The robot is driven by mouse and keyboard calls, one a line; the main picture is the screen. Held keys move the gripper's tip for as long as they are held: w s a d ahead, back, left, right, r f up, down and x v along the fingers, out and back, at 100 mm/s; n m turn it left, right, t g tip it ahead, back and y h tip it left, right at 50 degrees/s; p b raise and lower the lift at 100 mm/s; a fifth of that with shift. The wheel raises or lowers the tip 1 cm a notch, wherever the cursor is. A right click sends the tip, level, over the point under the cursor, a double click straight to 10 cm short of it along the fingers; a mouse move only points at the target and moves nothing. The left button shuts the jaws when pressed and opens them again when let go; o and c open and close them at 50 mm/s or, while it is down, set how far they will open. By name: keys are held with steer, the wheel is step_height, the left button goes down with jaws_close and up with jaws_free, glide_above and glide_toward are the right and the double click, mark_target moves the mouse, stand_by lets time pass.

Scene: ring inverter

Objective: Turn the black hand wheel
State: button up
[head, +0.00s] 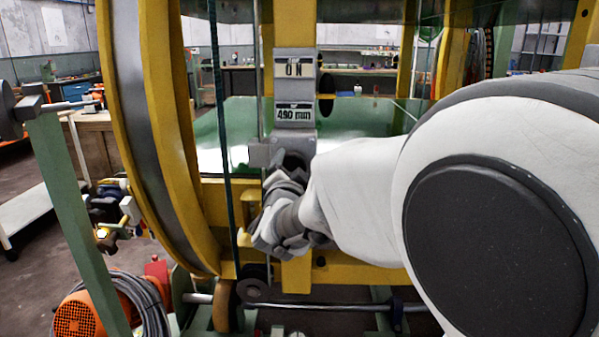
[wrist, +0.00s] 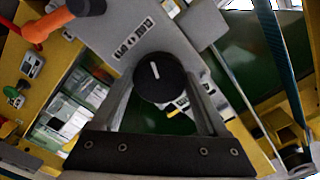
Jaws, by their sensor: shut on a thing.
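The black hand wheel (wrist: 157,76) is a round black knob with a white line on its face. In the wrist view it sits between the two fingers of my gripper (wrist: 160,88), which is shut on its sides. The white line is slightly tilted from upright in that picture. In the head view my gripper (head: 287,172) is at the grey plate (head: 295,68), just below the "490 mm" label (head: 294,114). The wheel is mostly hidden there by my gripper and arm.
A large yellow ring (head: 150,130) stands at the left, with a thin dark green strap (head: 219,110) close to my gripper. An orange lever (wrist: 48,24) shows at the upper left of the wrist view. An orange motor (head: 85,312) stands on the floor at lower left.

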steer(key=shift+r, duration=0.15)
steer(key=o, duration=1.3)
steer(key=shift+w, duration=0.1)
steer(key=shift+c, duration=0.2)
steer(key=s+p, duration=0.4)
steer(key=s, duration=1.3)
steer(key=shift+s+a, duration=0.25)
steer(key=shift+a, duration=0.05)
